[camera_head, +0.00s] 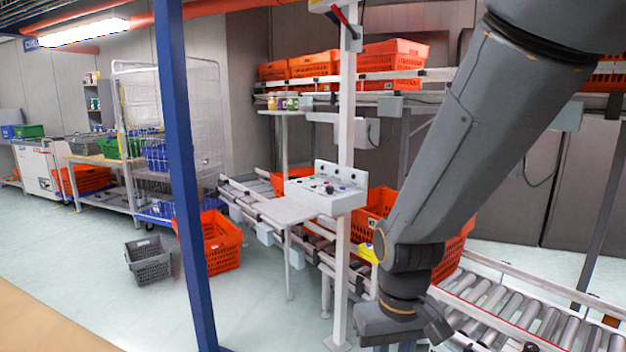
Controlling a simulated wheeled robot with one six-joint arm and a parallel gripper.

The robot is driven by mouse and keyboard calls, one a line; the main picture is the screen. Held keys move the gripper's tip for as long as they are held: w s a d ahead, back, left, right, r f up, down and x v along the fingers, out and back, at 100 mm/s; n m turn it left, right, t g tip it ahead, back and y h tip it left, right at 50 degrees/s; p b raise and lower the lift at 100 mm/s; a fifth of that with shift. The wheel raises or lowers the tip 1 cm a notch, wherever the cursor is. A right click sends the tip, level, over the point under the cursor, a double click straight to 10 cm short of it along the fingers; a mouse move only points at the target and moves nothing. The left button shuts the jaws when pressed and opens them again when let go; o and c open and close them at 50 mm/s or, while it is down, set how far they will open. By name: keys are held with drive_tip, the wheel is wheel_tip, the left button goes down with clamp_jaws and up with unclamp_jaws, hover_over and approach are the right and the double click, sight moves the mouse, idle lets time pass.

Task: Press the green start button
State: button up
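A light grey control box (341,200) with a sloped face stands on a small grey shelf (298,212) by a white post, in the middle of the head view. Several small knobs or buttons (329,188) show on it, mostly dark. They are too small for me to make out which one is the green start button. My gripper end (402,325) hangs low at the bottom edge, to the right of and below the control box and apart from it. Its fingers cannot be made out, so I cannot tell whether it is open or shut.
A blue post (184,170) and a white post (346,110) stand upright in front. Orange totes (219,243) stand on the floor and conveyors. A roller conveyor (510,305) runs at lower right. A grey basket (147,262) is on the floor at left. Open floor lies around it.

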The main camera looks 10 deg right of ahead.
clamp_jaws()
idle(1.8)
